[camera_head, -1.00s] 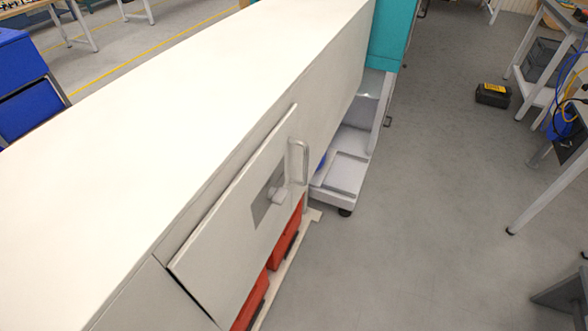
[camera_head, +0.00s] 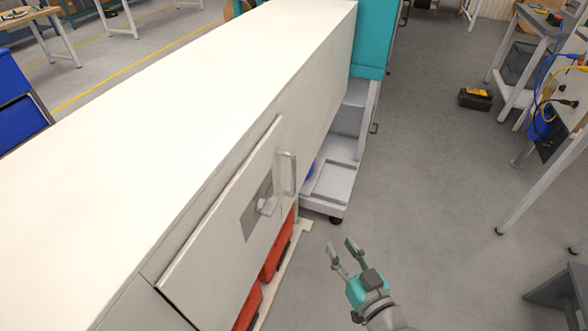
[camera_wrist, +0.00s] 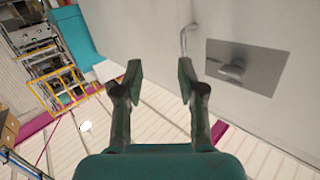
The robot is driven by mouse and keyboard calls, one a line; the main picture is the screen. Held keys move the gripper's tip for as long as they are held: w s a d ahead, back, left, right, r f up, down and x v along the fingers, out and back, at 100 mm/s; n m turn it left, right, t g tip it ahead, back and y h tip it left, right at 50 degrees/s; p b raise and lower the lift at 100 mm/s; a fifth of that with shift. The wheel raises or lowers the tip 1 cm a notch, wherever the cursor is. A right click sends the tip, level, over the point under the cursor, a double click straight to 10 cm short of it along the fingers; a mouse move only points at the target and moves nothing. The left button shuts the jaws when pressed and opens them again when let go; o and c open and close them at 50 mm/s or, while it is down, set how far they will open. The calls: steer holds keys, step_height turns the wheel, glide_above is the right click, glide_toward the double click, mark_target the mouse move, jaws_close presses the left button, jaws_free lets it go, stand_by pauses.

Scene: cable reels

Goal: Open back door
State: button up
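The door (camera_head: 222,232) is a pale panel on the side of a long white cabinet. It stands slightly ajar, tilted away from the cabinet face. It has a metal bar handle (camera_head: 287,174) and a latch knob on a grey plate (camera_head: 258,207). My gripper (camera_head: 342,248) is open and empty, to the right of the door and apart from it. In the wrist view, the fingers of my gripper (camera_wrist: 160,75) are spread, with the handle (camera_wrist: 187,40) beyond the right finger and the knob (camera_wrist: 232,70) further right.
Red boxes (camera_head: 271,262) show below the door. A white wheeled frame (camera_head: 333,187) and a teal machine (camera_head: 370,38) stand beyond the cabinet. A workbench (camera_head: 545,190) is at the right. The grey floor between is clear, with a yellow-black case (camera_head: 475,98) further back.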

mark_target(295, 172)
steer(key=w+a+r+n+g+y, duration=0.1)
steer(key=w+a+r+n+y, duration=0.35)
steer(key=w+r, duration=0.35)
steer(key=shift+m, duration=0.25)
steer(key=x, duration=0.3)
steer(key=r+x, duration=0.1)
steer(key=x, duration=0.6)
steer(key=shift+s+a+r, duration=0.15)
steer(key=shift+a+r, duration=0.05)
steer(key=shift+a, duration=0.15)
jaws_close()
